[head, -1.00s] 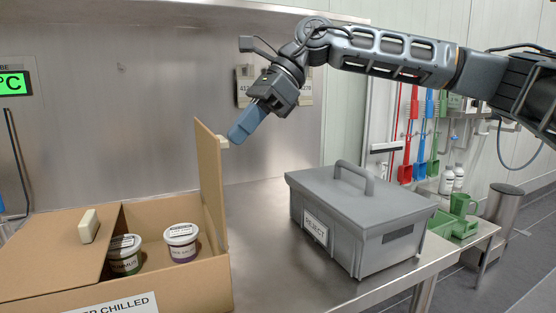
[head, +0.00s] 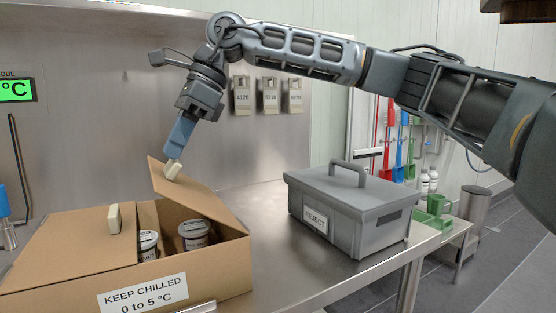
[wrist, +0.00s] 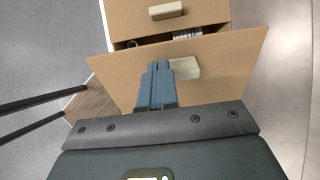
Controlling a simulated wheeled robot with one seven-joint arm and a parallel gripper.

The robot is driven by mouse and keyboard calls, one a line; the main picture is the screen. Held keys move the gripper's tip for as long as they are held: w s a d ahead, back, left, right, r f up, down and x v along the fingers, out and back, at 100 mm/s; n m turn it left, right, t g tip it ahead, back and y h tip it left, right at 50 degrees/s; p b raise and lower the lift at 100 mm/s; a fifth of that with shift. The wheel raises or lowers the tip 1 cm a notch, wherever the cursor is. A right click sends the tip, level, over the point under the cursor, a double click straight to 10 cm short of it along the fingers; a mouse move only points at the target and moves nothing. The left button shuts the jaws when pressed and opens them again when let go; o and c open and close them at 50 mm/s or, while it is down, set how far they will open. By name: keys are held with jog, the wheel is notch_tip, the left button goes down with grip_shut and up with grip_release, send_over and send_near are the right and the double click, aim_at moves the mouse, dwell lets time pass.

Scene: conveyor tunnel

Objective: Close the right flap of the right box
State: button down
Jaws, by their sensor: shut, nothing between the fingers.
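The cardboard box (head: 215,265), labelled "KEEP CHILLED 0 to 5 °C", stands at the lower left in the head view. Its left flap (head: 75,245) lies closed, with a pale handle block on it. Its right flap (head: 200,190) is tilted inward over the opening, partly closed; it also shows in the wrist view (wrist: 225,62). A pale block (head: 172,170) sits on the flap's raised edge. My gripper (head: 170,152) is shut and empty, its blue fingers at that edge beside the block, seemingly touching. Two lidded tubs (head: 194,232) stand inside, partly hidden by the flap.
A grey REJECT bin (head: 345,210) with a top handle stands right of the box on the steel table (head: 280,265). Three tags (head: 269,95) hang on the back wall. Green containers (head: 433,215) sit at the far right. Bare table lies between box and bin.

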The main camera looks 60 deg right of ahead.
jog(key=w+a+f+h+b, duration=0.1)
jog(key=w+a+f+b, duration=0.3)
jog(key=f, duration=0.4)
jog(key=shift+a+f+g, duration=0.25)
jog(key=shift+a+g, duration=0.15)
jog(key=shift+a, duration=0.5)
jog(key=shift+r, duration=0.1)
jog(key=w+a+r+p, duration=0.3)
jog(key=w+a+r, duration=0.1)
jog(key=r, duration=0.7)
jog(key=shift+a, duration=0.9)
jog(key=shift+s+f, duration=0.1)
